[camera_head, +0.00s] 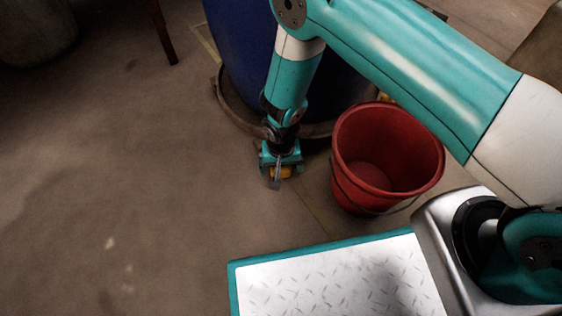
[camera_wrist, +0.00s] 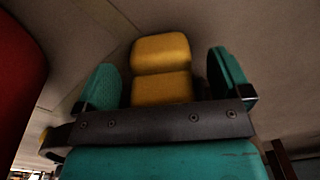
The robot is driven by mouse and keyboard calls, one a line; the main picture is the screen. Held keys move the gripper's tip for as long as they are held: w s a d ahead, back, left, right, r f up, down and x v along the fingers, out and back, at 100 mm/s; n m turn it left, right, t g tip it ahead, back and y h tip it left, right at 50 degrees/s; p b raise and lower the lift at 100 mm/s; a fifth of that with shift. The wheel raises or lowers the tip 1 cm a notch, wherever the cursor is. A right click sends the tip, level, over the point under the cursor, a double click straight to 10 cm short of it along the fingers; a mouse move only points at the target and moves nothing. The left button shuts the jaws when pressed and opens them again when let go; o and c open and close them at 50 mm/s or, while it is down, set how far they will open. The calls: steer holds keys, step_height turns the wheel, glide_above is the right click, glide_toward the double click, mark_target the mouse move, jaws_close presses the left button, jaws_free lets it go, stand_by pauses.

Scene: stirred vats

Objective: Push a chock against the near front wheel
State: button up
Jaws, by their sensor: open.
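A yellow block (camera_head: 281,172), which looks like the chock, sits on the floor under my gripper (camera_head: 279,178), partly hidden by it. In the wrist view the yellow block (camera_wrist: 161,68) lies between the two green fingers of my gripper (camera_wrist: 164,75), with a small gap on each side. The jaws are open. In the head view the block is close in front of the brown round base (camera_head: 235,112) under the blue vat (camera_head: 238,50). I cannot make out the near front wheel; my arm and gripper cover part of that base.
A red bucket (camera_head: 365,175) with a wire handle stands just right of my gripper; its side (camera_wrist: 15,80) fills the left of the wrist view. A small yellow thing (camera_head: 385,97) shows behind the bucket. The floor (camera_head: 130,190) to the left is clear.

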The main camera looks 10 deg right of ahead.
steer(key=shift+f, duration=0.1)
steer(key=shift+c, duration=0.4)
steer(key=c, duration=1.1)
steer(key=shift+w+a, duration=0.15)
steer(key=shift+a, duration=0.7)
steer(key=o, duration=1.2)
steer(key=shift+a, duration=0.1)
steer(key=shift+d, duration=0.2)
step_height(320, 180, up, 18)
steer(key=p, duration=1)
steer(key=shift+f+p, duration=0.25)
steer(key=shift+p, duration=0.05)
